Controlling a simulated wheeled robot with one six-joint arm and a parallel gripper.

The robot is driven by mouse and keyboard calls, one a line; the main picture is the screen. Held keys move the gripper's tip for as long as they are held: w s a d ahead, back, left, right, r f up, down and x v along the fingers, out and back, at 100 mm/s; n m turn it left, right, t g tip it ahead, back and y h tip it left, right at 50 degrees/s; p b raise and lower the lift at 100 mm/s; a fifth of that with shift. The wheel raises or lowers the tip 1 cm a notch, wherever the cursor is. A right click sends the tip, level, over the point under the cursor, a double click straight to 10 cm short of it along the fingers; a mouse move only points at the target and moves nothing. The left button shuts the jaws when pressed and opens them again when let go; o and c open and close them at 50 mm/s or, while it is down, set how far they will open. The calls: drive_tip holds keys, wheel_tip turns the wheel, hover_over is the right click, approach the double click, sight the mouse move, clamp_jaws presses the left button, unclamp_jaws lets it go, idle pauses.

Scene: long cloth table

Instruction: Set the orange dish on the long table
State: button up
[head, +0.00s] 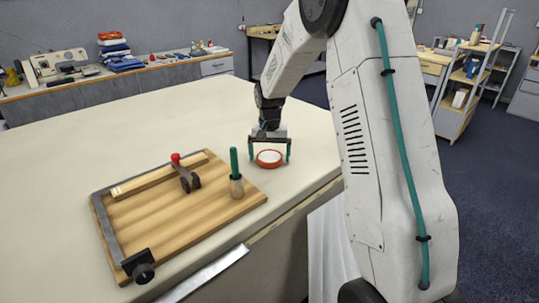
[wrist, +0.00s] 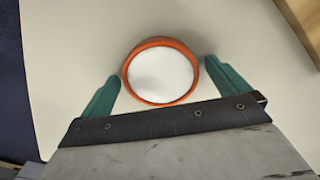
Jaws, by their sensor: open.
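The orange dish (head: 270,158) sits on the long table (head: 310,140), near its right edge. It is a small round dish with an orange rim and a white inside. My gripper (head: 270,156) is above and around it, with its green fingers on either side. In the wrist view the dish (wrist: 161,72) lies between the two spread fingertips of my gripper (wrist: 162,78). A gap of table cloth shows at each finger, so the jaws are open and apart from the dish.
A wooden board (head: 190,205) with a red-knobbed clamp (head: 185,172) lies to the left of the dish. A green-handled tool (head: 235,175) stands upright on its right part. The table behind the dish is clear.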

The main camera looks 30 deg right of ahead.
sight(269, 158)
wheel_tip(269, 158, up, 12)
drive_tip(key=s+a+r+n, duration=0.2)
drive_tip(key=s+a+r, duration=0.3)
drive_tip(key=s+r, duration=0.3)
drive_tip(key=s+a+f+n, duration=0.1)
drive_tip(key=s+a, duration=0.3)
drive_tip(key=s, duration=1.1)
drive_tip(key=s+a+n+t, duration=0.1)
drive_tip(key=s+a+n, duration=0.2)
drive_tip(key=s, duration=1.2)
drive_tip(key=shift+s+a+f+n, duration=0.2)
drive_tip(key=shift+a+f+n, duration=0.2)
drive_tip(key=shift+a, duration=0.2)
